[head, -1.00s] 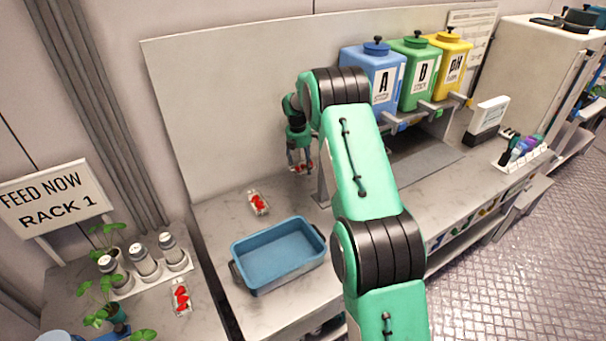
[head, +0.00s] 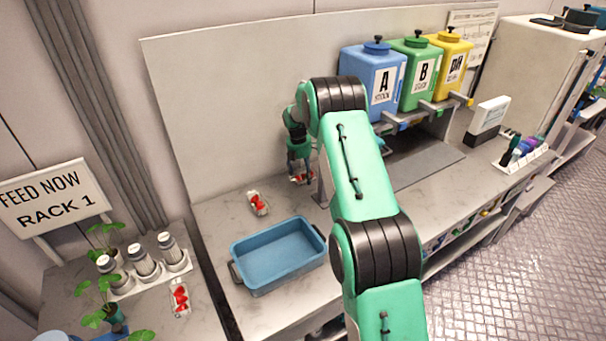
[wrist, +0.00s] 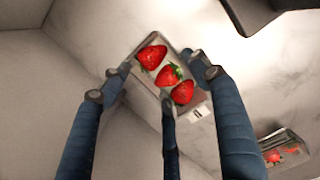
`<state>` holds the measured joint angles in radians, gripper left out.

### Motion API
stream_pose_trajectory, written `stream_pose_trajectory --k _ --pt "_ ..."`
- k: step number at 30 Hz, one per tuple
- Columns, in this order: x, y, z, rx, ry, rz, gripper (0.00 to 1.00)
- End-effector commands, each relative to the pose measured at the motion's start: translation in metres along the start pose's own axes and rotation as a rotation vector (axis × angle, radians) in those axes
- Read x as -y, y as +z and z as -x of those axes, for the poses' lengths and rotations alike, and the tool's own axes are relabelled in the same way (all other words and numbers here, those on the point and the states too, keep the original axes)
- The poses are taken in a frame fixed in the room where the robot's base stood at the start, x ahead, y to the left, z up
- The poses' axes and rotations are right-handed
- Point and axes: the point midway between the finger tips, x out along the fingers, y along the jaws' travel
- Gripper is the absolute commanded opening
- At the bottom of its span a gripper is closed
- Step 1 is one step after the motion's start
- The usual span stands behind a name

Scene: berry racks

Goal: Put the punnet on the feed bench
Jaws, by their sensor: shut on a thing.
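My gripper (head: 301,172) is low over the back of the feed bench (head: 222,210), near the wall panel. It is shut on a clear punnet of strawberries, which shows in the wrist view (wrist: 188,104) between the blue fingers with red berries inside. In the head view the held punnet (head: 303,178) is small and partly hidden by the fingers. I cannot tell whether its base touches the bench. A second punnet (head: 258,203) lies on the bench to the left of my gripper; a punnet also shows at the lower right of the wrist view (wrist: 284,148).
A blue tub (head: 278,255) stands at the bench front. Bottles A (head: 372,82), B (head: 421,75) and pH (head: 452,65) stand on a raised shelf to the right. Another punnet (head: 180,297) lies on the left counter by several grey-capped bottles (head: 144,263). Bench surface is clear around the second punnet.

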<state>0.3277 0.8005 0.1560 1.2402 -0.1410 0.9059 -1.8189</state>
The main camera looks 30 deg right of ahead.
Motion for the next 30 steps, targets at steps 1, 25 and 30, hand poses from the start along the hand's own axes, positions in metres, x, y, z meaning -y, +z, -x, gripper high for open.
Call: stream_pose_trajectory --k 1,25,30 --pt "0.0 0.0 -0.001 0.0 0.0 0.0 0.28" --pt "0.0 0.001 0.021 0.0 0.0 0.0 0.81" --pt "-0.001 0.001 0.047 0.001 0.002 0.0 0.81"
